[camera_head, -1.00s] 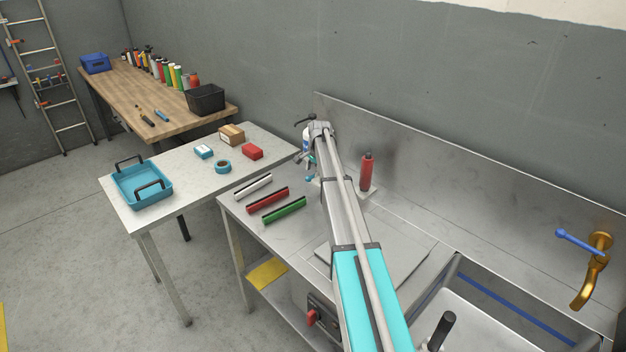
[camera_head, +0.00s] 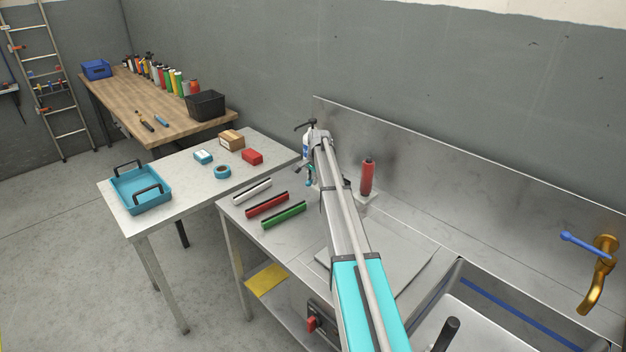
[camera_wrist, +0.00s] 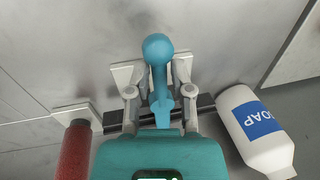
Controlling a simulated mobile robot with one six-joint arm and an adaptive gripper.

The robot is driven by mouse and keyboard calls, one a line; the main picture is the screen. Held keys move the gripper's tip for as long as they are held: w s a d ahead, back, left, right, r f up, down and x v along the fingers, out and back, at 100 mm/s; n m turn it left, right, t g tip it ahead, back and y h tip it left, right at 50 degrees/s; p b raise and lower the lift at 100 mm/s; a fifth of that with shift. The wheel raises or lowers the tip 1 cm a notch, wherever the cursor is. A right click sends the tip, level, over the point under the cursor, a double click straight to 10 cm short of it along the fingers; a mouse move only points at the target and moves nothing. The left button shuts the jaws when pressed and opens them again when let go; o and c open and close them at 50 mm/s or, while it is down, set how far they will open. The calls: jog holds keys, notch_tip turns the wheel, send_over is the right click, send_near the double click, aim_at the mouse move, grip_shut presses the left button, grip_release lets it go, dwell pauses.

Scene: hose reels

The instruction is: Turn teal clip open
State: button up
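The teal clip (camera_wrist: 158,75) shows in the wrist view as a teal lever with a round knob, standing upright in the picture, in front of a dark bar. In the head view, a small teal part (camera_head: 309,170) shows beside the end of my arm, partly hidden by it. My gripper (camera_wrist: 154,72) has its two grey fingers on either side of the lever. The fingers look apart, with narrow gaps beside the lever; contact is hard to judge. In the head view, the arm hides most of the gripper.
A white soap bottle (camera_wrist: 255,130) is close right of the gripper, and a red bottle (camera_wrist: 74,150) is close left. Silver (camera_head: 252,189), red (camera_head: 267,204) and green (camera_head: 284,215) bars lie on the steel counter. The backsplash (camera_head: 450,190) rises behind.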

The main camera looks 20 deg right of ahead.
grip_shut()
jog(key=shift+d, duration=0.15)
jog(key=shift+w+a, duration=0.1)
jog(key=shift+a, duration=0.2)
